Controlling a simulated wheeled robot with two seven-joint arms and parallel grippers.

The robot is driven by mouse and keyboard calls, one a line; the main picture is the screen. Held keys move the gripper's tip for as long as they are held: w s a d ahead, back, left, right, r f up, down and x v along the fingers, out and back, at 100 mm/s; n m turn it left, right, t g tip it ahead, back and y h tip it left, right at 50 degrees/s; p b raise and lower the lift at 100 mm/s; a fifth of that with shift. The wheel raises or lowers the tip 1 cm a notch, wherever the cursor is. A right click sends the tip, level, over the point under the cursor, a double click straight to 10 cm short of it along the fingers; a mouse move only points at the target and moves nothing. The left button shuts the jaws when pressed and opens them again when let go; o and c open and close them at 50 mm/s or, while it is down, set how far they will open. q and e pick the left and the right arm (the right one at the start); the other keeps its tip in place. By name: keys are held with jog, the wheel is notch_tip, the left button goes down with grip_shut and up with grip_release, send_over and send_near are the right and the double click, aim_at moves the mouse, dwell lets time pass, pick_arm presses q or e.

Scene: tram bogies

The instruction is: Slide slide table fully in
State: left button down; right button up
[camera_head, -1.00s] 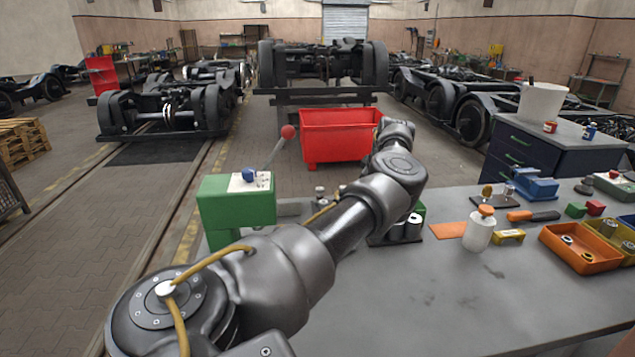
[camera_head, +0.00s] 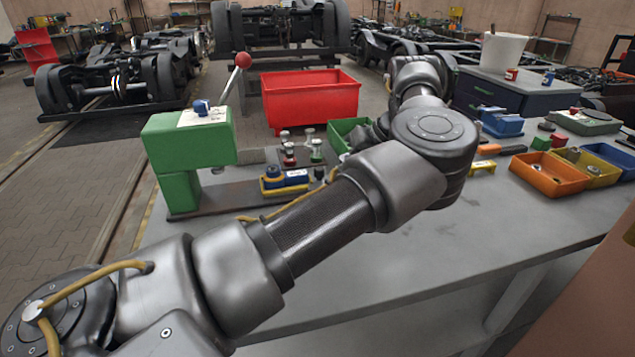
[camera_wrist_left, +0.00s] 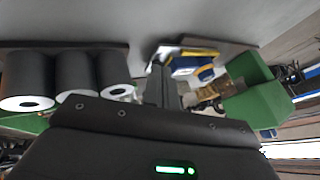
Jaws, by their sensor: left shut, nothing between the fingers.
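A green lever press (camera_head: 188,150) with a red-knobbed lever stands at the left end of the bench. A dark flat base (camera_head: 222,198) runs right from its foot, and a grey bar sits behind it. I cannot tell clearly which part is the slide table; my arm covers the right side of this area. A blue and yellow piece (camera_head: 285,181) is beside the press and seems to show in the left wrist view (camera_wrist_left: 190,66). My left gripper (camera_wrist_left: 161,82) is shut and empty, pointing towards these parts. In the head view my left arm hides it.
Orange (camera_head: 548,177), yellow and blue bins are at the right. A red bin (camera_head: 311,102) stands behind the bench. The bench front (camera_head: 450,240) is clear.

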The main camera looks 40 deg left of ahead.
pick_arm(q)
jog(key=x, duration=0.6)
jog(key=shift+f, duration=0.1)
jog(key=shift+s+a, duration=0.9)
jog(key=shift+s, duration=0.15)
jog(key=shift+s+a, duration=0.3)
jog(key=shift+s, duration=0.15)
jog(key=shift+s+a+f, duration=0.1)
